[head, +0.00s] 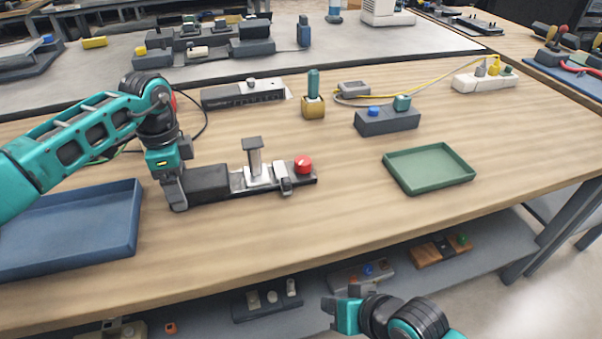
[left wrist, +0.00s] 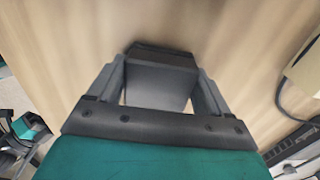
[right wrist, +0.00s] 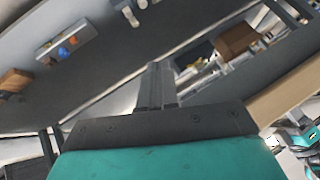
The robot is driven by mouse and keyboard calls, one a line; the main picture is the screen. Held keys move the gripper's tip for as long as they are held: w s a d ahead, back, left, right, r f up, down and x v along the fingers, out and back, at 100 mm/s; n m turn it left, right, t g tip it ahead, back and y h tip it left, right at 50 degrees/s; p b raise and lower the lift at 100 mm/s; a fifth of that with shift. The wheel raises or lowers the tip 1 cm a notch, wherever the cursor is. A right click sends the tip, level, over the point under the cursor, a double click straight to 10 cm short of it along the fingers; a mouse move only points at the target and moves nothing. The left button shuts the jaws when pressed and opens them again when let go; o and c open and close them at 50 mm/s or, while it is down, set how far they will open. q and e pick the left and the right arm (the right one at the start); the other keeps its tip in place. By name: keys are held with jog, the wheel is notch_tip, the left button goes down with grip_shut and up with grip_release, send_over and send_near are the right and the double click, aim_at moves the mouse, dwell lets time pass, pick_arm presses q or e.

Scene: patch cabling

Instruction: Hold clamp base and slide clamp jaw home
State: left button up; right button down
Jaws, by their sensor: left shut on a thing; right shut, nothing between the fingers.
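The clamp base (head: 207,184) is a dark block at the left end of a long clamp lying on the wooden table. A grey post with a flat top, seemingly the clamp jaw (head: 254,163), stands upright on the pale rail to its right. A red knob (head: 303,164) sits near the right end. My left gripper (head: 176,193) is shut on the clamp base at its left end. The base (left wrist: 158,80) shows between the fingers in the left wrist view. My right gripper (head: 338,306) is shut and empty, out past the table's front edge; its fingers (right wrist: 157,85) meet in its wrist view.
A blue tray (head: 137,232) lies left of the clamp, and a green tray (head: 430,185) lies to the right. Behind stand a power strip (head: 243,94), a yellow block with a teal handle (head: 313,106) and a dark block (head: 388,122). Bare table lies in front of the clamp.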

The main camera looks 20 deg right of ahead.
jog(key=s+a+r+m+g+y, duration=0.1)
jog(key=s+r+m+g+y, duration=0.1)
jog(key=s+r+m+g, duration=0.35)
jog(key=w+r+n+t, duration=0.1)
jog(key=w+r+t, duration=0.1)
jog(key=w+r, duration=0.1)
jog(key=w+r+n+t, duration=0.1)
jog(key=w+r+t, duration=0.1)
jog(key=w+r, duration=0.2)
jog(key=w+r+n+t+y, duration=0.1)
jog(key=w+r+t, duration=0.2)
jog(key=r, duration=0.3)
jog(key=shift+w+a+r+n, duration=0.25)
jog(key=shift+w+n, duration=0.1)
jog(key=shift+w, duration=0.25)
jog(key=w+d+r+n+g+h, duration=0.1)
jog(key=w+d+r+n+g, duration=0.3)
jog(key=w+d, duration=0.4)
jog(key=shift+d+r, duration=0.7)
jog(key=shift+d, duration=0.4)
jog(key=shift+w, duration=0.1)
